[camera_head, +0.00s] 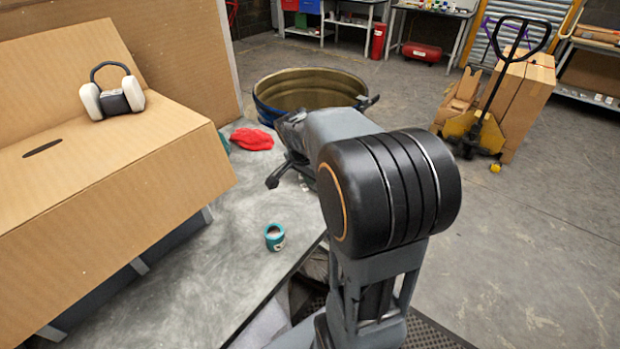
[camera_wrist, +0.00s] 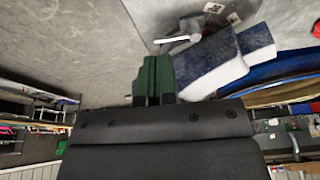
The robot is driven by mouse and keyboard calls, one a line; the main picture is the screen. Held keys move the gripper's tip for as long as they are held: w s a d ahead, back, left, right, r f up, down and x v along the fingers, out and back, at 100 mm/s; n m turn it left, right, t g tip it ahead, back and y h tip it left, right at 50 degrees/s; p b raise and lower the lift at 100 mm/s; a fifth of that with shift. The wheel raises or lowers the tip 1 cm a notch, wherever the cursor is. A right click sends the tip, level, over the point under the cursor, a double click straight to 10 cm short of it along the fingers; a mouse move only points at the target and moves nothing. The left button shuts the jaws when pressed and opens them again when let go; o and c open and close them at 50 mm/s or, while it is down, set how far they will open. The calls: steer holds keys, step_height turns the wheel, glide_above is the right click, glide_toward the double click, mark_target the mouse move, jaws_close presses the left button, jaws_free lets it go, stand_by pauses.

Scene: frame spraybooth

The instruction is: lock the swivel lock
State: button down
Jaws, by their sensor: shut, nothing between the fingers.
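In the wrist view, a pale lever (camera_wrist: 178,39), which looks like the swivel lock, lies roughly level in the picture beside a blue and white block (camera_wrist: 240,58). Two small white plates with dark marks (camera_wrist: 213,7) sit above and right of it; the marks are too small to read. My gripper (camera_wrist: 154,68) shows dark green fingers, shut together and empty. The fingertips are below and left of the lever in the picture; no contact shows. In the head view my arm hides the gripper, and I cannot make out the lever there.
In the head view, a blue-sided tub (camera_head: 312,88) stands beyond my arm. A red cloth (camera_head: 252,139) and a teal cup (camera_head: 274,237) lie on the grey surface. Ear defenders (camera_head: 112,97) rest on a cardboard-coloured bench (camera_head: 100,165) at left. A pallet truck (camera_head: 475,130) stands right; open floor lies before it.

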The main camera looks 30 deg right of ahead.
steer(key=x, duration=0.9)
steer(key=shift+f+p, duration=0.1)
steer(key=shift+p, duration=0.2)
steer(key=d, duration=0.1)
steer(key=w+d+p, duration=0.1)
steer(key=shift+d+f, duration=0.2)
steer(key=shift+d, duration=0.15)
steer(key=shift+w+d+f, duration=0.1)
steer(key=shift+d+f, duration=0.05)
steer(key=shift+d, duration=0.35)
steer(key=shift+w+d+f+b, duration=0.1)
steer(key=shift+d+f+b, duration=0.15)
steer(key=shift+d+b, duration=0.2)
steer(key=shift+d, duration=0.2)
steer(key=shift+r, duration=0.15)
steer(key=shift+a, duration=0.1)
